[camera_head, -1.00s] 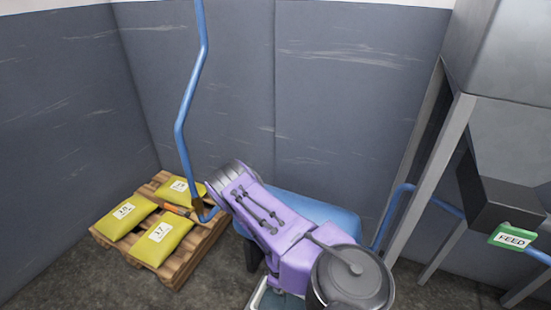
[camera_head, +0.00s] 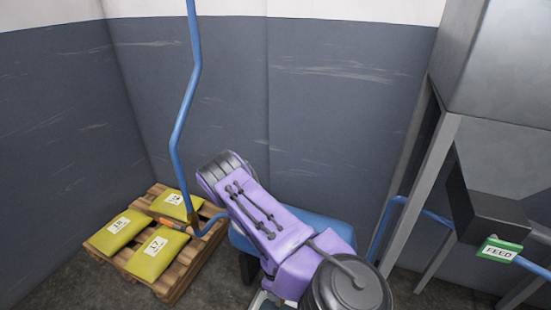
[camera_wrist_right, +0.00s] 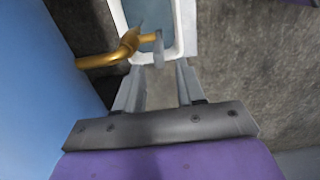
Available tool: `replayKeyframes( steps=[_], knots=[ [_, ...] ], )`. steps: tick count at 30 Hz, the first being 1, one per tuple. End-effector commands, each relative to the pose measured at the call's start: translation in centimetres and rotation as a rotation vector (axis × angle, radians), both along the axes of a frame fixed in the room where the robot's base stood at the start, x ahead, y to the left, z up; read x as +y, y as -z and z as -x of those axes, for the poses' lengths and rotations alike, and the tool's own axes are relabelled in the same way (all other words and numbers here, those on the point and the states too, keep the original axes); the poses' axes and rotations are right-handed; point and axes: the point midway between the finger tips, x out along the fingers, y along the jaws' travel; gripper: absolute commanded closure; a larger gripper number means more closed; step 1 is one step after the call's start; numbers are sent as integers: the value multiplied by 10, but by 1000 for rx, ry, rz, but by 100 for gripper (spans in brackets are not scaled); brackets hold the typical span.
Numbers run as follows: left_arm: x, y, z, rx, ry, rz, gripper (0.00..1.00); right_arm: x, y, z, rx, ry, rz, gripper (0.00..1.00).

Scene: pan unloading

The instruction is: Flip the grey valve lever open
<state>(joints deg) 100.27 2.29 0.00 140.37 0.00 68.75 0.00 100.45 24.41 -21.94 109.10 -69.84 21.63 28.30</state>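The grey valve lever (camera_wrist_right: 158,50) shows in the right wrist view as a short grey bar on the end of a brass tap (camera_wrist_right: 125,45). The tap reaches in from the left, over a white-rimmed basin (camera_wrist_right: 190,35). My right gripper (camera_wrist_right: 160,75) is open, its two grey fingers spread just short of the lever. The lever lies roughly in line with the gap between the fingertips; I cannot tell whether anything touches. In the head view my purple arm covers this spot, and the lever and tap are hidden. My left gripper is not in view.
A blue tank (camera_head: 318,226) stands behind my arm. A pallet (camera_head: 180,275) with yellow sacks (camera_head: 158,254) is at the left, next to a bent blue pipe (camera_head: 180,130). A metal frame (camera_head: 425,180) with a green FEED tag (camera_head: 499,250) stands at the right.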

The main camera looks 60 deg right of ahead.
Motion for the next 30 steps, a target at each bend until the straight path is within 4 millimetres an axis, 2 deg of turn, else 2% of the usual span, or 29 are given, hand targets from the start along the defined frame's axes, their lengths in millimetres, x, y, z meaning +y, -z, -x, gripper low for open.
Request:
replayKeyframes(
  steps=[1, 3, 7, 28, 30],
  knots=[
    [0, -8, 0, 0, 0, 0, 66, 0, -16, -1, -2, 1, 0, 62],
    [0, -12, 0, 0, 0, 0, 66, 0, -28, -1, -1, 2, 0, 62],
    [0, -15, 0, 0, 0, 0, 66, 0, -39, 0, 0, 1, -1, 62],
    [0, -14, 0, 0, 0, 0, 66, 0, -40, -1, 0, -8, -1, 62],
    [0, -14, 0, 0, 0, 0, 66, 3, -41, -9, -48, 0, -16, 62]
  ],
)
